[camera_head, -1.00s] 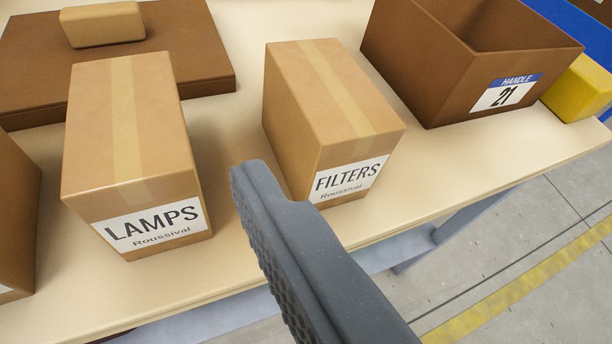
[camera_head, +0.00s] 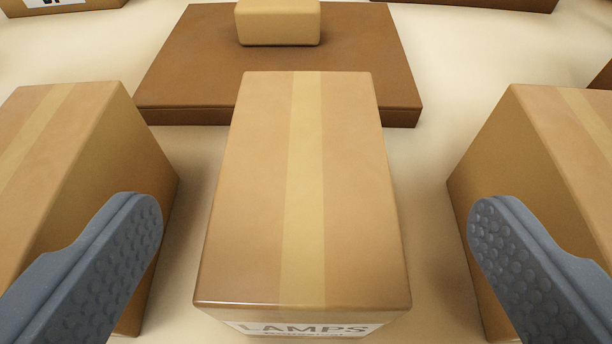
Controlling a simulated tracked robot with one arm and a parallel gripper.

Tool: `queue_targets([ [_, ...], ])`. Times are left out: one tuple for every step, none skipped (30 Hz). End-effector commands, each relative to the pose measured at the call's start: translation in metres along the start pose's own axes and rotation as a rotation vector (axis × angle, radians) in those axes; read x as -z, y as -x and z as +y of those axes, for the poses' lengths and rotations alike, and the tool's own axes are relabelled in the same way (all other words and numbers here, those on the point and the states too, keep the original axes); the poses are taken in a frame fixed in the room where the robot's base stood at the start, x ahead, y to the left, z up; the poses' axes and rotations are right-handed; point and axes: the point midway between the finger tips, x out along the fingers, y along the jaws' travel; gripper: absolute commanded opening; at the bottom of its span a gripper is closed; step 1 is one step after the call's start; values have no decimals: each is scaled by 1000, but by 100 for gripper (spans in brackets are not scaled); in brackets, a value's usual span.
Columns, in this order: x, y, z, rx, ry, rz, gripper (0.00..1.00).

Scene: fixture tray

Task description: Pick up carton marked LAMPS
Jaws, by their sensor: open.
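The carton marked LAMPS (camera_head: 255,190) stands upright in the middle of the view, with a tape strip along its top. Its label (camera_head: 305,329) shows at the lower edge, partly cut off. My gripper (camera_head: 315,215) is open, one finger to the left of the carton and one to the right. Both fingers are apart from it with a gap on each side, and nothing is held.
One carton (camera_head: 90,150) stands close on the left and another (camera_head: 535,150) close on the right, each partly behind a finger. Behind the LAMPS carton lies a flat brown box (camera_head: 180,75) with a small tan block (camera_head: 278,22) on it.

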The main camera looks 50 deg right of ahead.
Motion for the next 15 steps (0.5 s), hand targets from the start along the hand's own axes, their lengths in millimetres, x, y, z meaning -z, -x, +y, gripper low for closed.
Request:
queue_targets([
  [0, -2, 0, 0, 0, 0, 89],
  [0, -3, 0, 0, 0, 0, 89],
  [-1, -5, 0, -1, -1, 0, 89],
  [-1, -7, -1, -1, -1, 0, 89],
  [-1, -10, -1, -1, -1, 1, 89],
  [-2, -14, -2, -2, -1, 1, 89],
  [-2, -18, -2, -2, -1, 1, 89],
  [-3, -21, -2, -2, -1, 1, 89],
  [-4, -27, -3, -2, -1, -1, 89],
  [-5, -30, -4, -1, 0, -1, 89],
  [-6, -34, -4, -1, 0, -2, 89],
  [-5, -39, -4, 0, 0, -3, 89],
  [-5, -43, -4, 0, -1, -2, 89],
  [-4, -46, -4, 0, -1, -1, 89],
  [-4, -49, -4, -1, -2, 0, 89],
])
